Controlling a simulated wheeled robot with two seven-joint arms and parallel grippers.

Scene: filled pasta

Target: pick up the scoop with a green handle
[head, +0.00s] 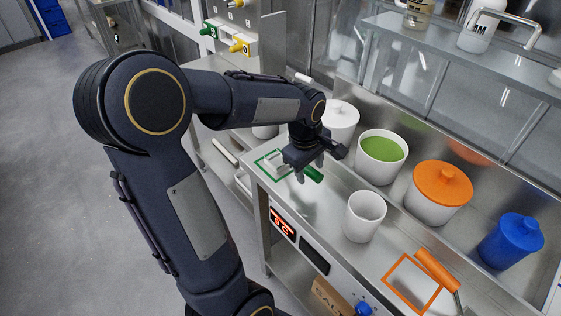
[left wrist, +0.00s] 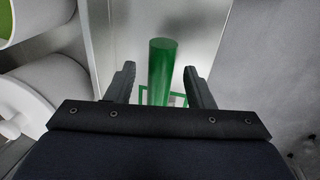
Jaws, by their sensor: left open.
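The green handle (head: 313,174) of the scoop shows just beneath my left gripper (head: 308,170) in the head view. In the left wrist view the green handle (left wrist: 161,75) stands between the two open fingers of my left gripper (left wrist: 160,85), with a gap on both sides. The scoop's metal part (head: 275,164) lies partly hidden by the gripper, by a green square outline (head: 262,160) on the steel counter (head: 325,212). My right gripper is not in view.
An empty white cup (head: 364,216) stands right of the gripper. Behind are a container with green contents (head: 382,150), a white lidded pot (head: 341,120), an orange-lidded pot (head: 441,186) and a blue pot (head: 511,240). An orange-handled scoop (head: 437,268) lies at the right.

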